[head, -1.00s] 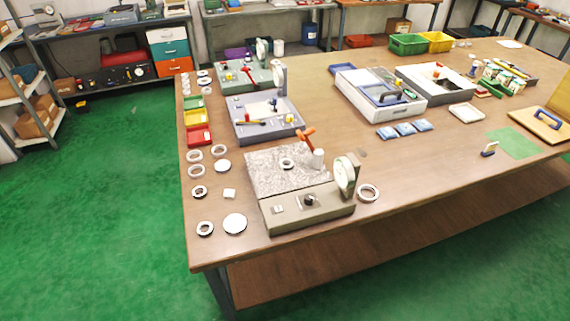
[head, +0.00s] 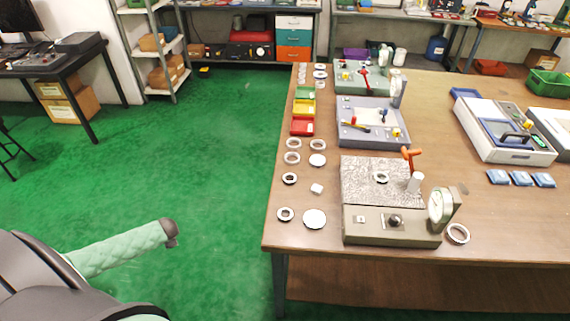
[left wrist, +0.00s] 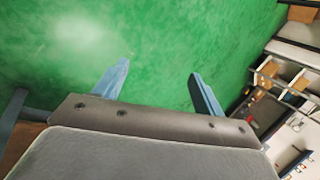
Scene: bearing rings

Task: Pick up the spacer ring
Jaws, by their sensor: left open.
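Several rings lie along the table's left edge. Two are pale rings (head: 287,143) (head: 286,157); two have dark centres (head: 284,179) (head: 280,214). Another ring (head: 376,179) lies on the speckled plate of the nearest gauge stand, and a metallic ring (head: 450,236) lies right of that stand. I cannot tell which one is the spacer ring. My left gripper (left wrist: 160,78) is open and empty in the left wrist view, over green floor, with no ring between its fingers. In the head view only my left arm shows, left of the table and apart from it. My right gripper is not in view.
The nearest gauge stand (head: 375,230) has a dial and an orange-handled lever. White discs (head: 314,219) and a small white block (head: 317,188) lie among the rings. Red, yellow and green trays (head: 302,128) stand behind. Green floor is clear left of the table (head: 330,270).

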